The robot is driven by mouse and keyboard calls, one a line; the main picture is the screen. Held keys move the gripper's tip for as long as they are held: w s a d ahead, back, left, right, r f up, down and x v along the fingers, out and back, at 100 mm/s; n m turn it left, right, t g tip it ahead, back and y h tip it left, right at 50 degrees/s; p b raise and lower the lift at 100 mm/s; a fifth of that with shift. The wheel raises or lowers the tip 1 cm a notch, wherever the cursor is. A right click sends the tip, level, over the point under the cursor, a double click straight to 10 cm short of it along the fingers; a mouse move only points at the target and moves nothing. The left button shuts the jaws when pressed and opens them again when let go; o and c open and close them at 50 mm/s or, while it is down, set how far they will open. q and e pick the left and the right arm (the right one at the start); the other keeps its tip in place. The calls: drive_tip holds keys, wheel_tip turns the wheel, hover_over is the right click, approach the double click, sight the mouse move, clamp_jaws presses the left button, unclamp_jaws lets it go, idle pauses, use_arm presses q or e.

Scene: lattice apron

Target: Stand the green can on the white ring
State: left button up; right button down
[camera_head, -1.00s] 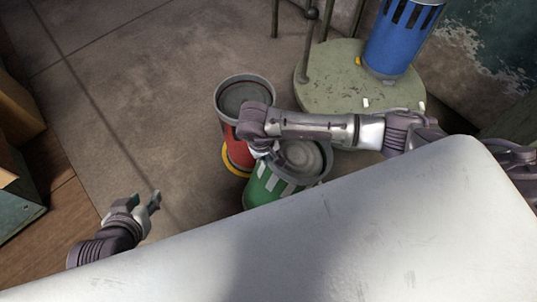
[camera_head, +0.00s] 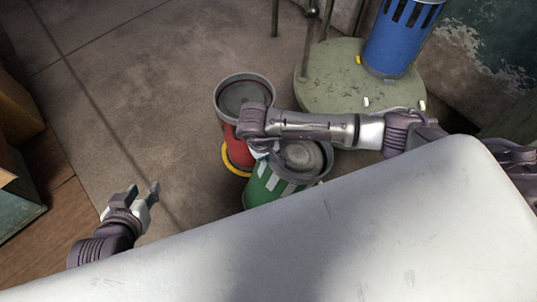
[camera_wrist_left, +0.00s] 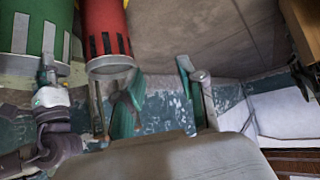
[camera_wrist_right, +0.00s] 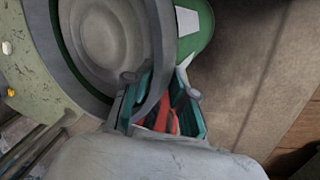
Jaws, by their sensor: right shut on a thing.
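The green can (camera_head: 268,187) has white marks and a grey rim and stands in the middle of the head view, partly hidden by the white surface. It also shows at the top left of the left wrist view (camera_wrist_left: 34,30). My right gripper (camera_head: 262,150) is shut on its rim; the right wrist view shows the fingers (camera_wrist_right: 160,95) on either side of the rim. My left gripper (camera_head: 142,193) is open and empty, left of the cans and apart from them; its spread fingers show in its wrist view (camera_wrist_left: 160,90). I cannot make out the white ring.
A red can (camera_head: 234,139) stands close beside the green one, with a yellow ring (camera_head: 233,164) around its base. A blue can (camera_head: 400,40) stands on a round green platform (camera_head: 335,85) with posts. The floor left of the red can is clear.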

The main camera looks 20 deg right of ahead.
sight(281, 179)
use_arm(q)
drive_tip(key=shift+w+d+r+t, duration=0.35)
drive_tip(key=shift+w+r+t, duration=0.15)
drive_tip(key=shift+w+t, duration=0.25)
use_arm(e)
drive_tip(key=shift+s+d+f, duration=0.3)
drive_tip(key=shift+d+f, duration=0.2)
drive_tip(key=shift+f, duration=0.1)
drive_tip(key=shift+s+d+f, duration=0.3)
drive_tip(key=shift+d+f, duration=0.15)
drive_tip(key=shift+f, duration=0.15)
drive_tip(key=c, duration=1.1)
unclamp_jaws()
drive_tip(key=shift+c, duration=0.2)
drive_tip(key=o, duration=0.4)
drive_tip(key=shift+w+d+f+g, duration=0.1)
drive_tip(key=shift+f+g, duration=0.1)
drive_tip(key=shift+g, duration=0.1)
use_arm(q)
drive_tip(key=shift+w+d, duration=0.15)
drive_tip(key=shift+w, duration=0.1)
use_arm(e)
drive_tip(key=shift+r, duration=0.15)
drive_tip(key=shift+a, duration=0.2)
